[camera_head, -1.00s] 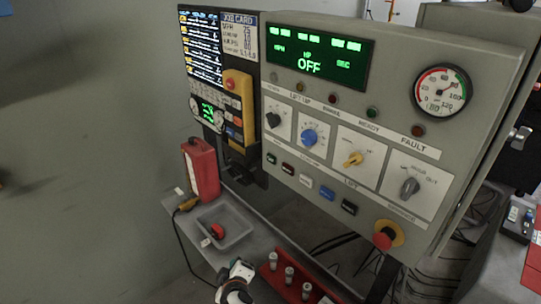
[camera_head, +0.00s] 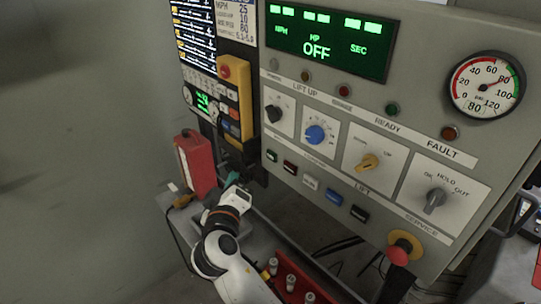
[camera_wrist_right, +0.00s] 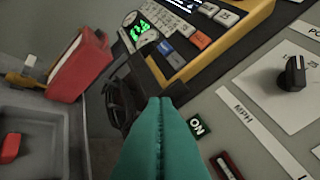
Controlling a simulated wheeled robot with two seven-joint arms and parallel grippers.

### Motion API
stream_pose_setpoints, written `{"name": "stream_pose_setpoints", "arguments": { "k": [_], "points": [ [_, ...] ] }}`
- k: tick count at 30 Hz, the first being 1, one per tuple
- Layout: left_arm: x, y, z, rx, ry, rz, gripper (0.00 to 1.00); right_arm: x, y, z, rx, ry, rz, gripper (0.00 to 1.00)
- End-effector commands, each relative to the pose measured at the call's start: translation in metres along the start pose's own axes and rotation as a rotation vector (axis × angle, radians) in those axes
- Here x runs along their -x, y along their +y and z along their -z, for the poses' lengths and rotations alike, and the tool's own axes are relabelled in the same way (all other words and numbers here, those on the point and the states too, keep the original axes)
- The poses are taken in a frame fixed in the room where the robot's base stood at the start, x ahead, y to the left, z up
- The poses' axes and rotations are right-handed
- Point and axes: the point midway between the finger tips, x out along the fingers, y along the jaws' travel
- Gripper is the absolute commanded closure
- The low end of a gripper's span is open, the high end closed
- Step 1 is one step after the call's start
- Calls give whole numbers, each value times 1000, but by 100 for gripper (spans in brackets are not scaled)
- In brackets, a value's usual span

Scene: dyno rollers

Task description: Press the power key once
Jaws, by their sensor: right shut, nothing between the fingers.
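The grey control panel (camera_head: 472,205) carries a row of small keys. The leftmost is a dark green key (camera_head: 271,156) marked "ON" in the right wrist view (camera_wrist_right: 197,127); no key visibly reads "power". The panel's display (camera_head: 330,38) shows "OFF". My right gripper (camera_head: 234,178) is shut and empty, below and left of the green key in the head view. In the right wrist view its teal fingers (camera_wrist_right: 160,100) are together, just left of that key. Contact is not seen. My left gripper is not in view.
A yellow pendant (camera_head: 238,98) with a red button hangs left of the panel. A red box (camera_head: 196,165) stands behind my right arm. A red emergency knob (camera_head: 399,254) protrudes at the panel's lower right. A grey tray (camera_wrist_right: 38,118) holds a red item.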

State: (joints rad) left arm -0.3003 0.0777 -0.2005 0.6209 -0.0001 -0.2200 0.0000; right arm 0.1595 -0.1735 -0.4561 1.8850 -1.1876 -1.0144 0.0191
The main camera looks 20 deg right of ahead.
Motion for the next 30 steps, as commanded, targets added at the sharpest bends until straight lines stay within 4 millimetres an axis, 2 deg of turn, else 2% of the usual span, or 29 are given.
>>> {"name": "stream_pose_setpoints", "arguments": {
  "k": [8,21,30],
  "points": [
    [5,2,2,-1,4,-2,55,-9,-7,6,4,1,1,100],
    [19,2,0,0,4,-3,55,-50,-36,36,3,1,0,100],
    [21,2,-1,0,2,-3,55,-62,-44,45,1,0,-2,100]
  ]
}}
